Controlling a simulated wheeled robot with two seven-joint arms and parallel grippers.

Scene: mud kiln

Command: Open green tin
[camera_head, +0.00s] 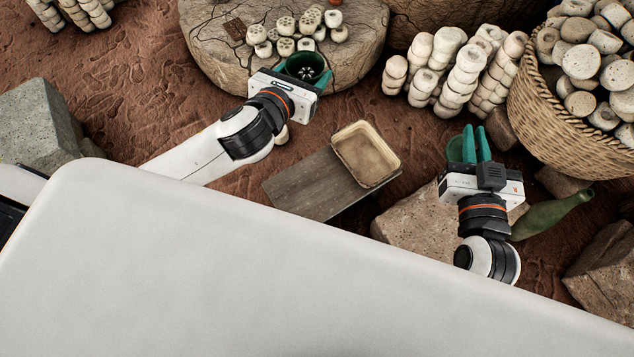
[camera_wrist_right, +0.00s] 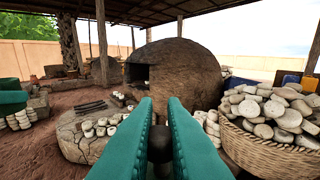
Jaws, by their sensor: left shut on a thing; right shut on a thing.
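The green tin (camera_head: 304,66) is in my left gripper (camera_head: 306,72) in the head view, above the edge of the round stone slab. Its top faces up and looks open, with a dark inside and small pale bits in it. My left fingers are shut around it. My right gripper (camera_head: 471,145) is well to the right, with its teal fingers pointing away. It is shut on a small dark piece (camera_wrist_right: 160,144), seen between the fingers in the right wrist view. This looks like the tin's lid, but the fingers hide much of it.
The round stone slab (camera_head: 215,55) bears several pale beads. A shallow tray (camera_head: 366,155) sits on a wooden block (camera_head: 310,185) between my arms. Stacked pale pieces (camera_head: 465,75), a wicker basket (camera_head: 560,125) and a green bottle (camera_head: 545,216) lie around my right gripper. A domed kiln (camera_wrist_right: 180,70) stands behind.

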